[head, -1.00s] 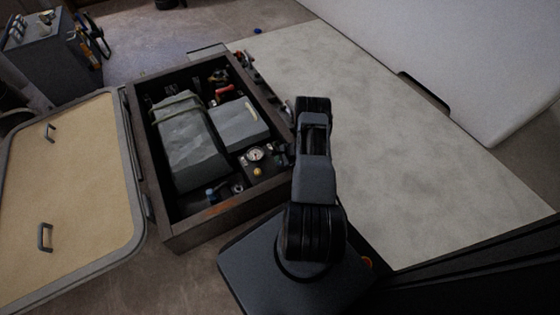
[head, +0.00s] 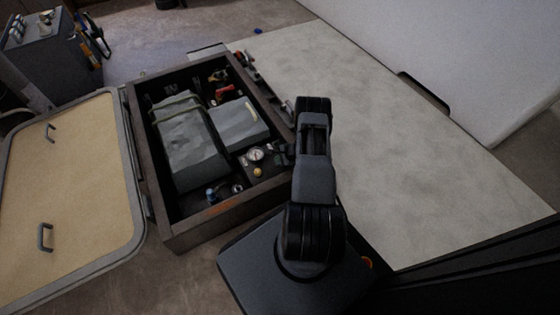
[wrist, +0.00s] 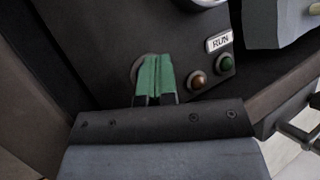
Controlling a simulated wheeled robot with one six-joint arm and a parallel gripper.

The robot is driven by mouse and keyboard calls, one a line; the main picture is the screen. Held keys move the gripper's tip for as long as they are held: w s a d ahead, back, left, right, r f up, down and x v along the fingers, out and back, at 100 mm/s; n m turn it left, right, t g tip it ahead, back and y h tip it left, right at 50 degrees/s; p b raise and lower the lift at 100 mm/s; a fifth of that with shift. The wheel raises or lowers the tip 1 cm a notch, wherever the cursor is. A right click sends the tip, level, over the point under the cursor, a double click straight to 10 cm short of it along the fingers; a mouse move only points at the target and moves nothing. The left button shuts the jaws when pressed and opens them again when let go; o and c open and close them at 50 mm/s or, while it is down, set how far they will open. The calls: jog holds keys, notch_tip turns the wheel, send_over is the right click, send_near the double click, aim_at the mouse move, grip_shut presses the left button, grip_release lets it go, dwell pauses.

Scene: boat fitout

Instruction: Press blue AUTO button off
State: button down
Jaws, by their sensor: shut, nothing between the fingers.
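No blue button face shows in the wrist view. My gripper (wrist: 153,80) is shut and empty, its green fingertips together over a dark panel (wrist: 110,42). A round rim (wrist: 136,68) shows partly behind the fingertips, and what it surrounds is hidden; I cannot tell whether the fingertips touch it. To the right on the panel are an amber-brown button (wrist: 197,80), a green button (wrist: 225,62) and a white RUN label (wrist: 219,41). In the head view my gripper (head: 279,153) is small and dark beside the round gauge (head: 256,154).
The panel lies inside an open dark box (head: 189,230) with high walls. Grey covered units (head: 187,145) fill its middle. A small blue item (head: 210,194) sits near its front edge. The opened hatch lid (head: 75,190) lies left; a pale flat surface (head: 390,150) is clear at right.

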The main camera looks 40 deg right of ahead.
aim_at(279, 163)
jog(key=shift+f, duration=0.2)
jog(key=shift+s+f+b, duration=0.1)
jog(key=shift+f+b, duration=0.25)
jog(key=shift+b, duration=0.25)
jog(key=shift+s+a+r, duration=0.15)
jog(key=shift+s+a, duration=0.05)
dwell(0.5)
jog(key=shift+r+p, duration=0.25)
jog(key=shift+p, duration=0.1)
notch_tip(279, 163, up, 6)
jog(key=p, duration=0.4)
jog(key=shift+w+d, duration=0.15)
jog(key=shift+w, duration=0.1)
